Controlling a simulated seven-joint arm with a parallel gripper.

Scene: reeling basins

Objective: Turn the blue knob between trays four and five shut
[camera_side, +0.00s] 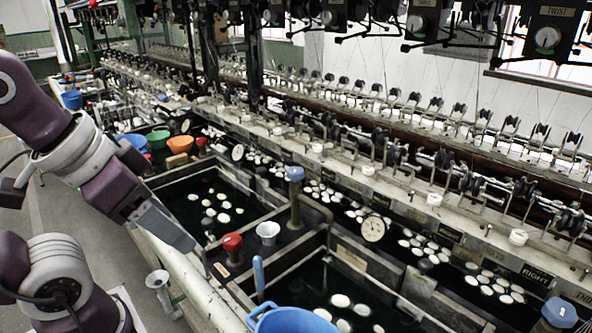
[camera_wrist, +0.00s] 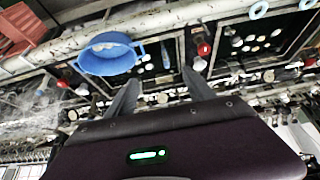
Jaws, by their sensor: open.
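A blue knob (camera_side: 295,173) tops an upright post on the divider between two dark water trays in the side view. A second blue knob (camera_side: 559,312) shows at the lower right edge. I cannot read tray numbers to tell which trays these are.
A blue basin (camera_side: 290,320) stands at the bottom, with a blue handle (camera_side: 258,275) rising beside it. White cocoons float in the trays. Green (camera_side: 158,139) and orange (camera_side: 180,144) containers stand farther left. A reeling frame with several spools (camera_side: 395,155) runs behind, with dark fittings overhead.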

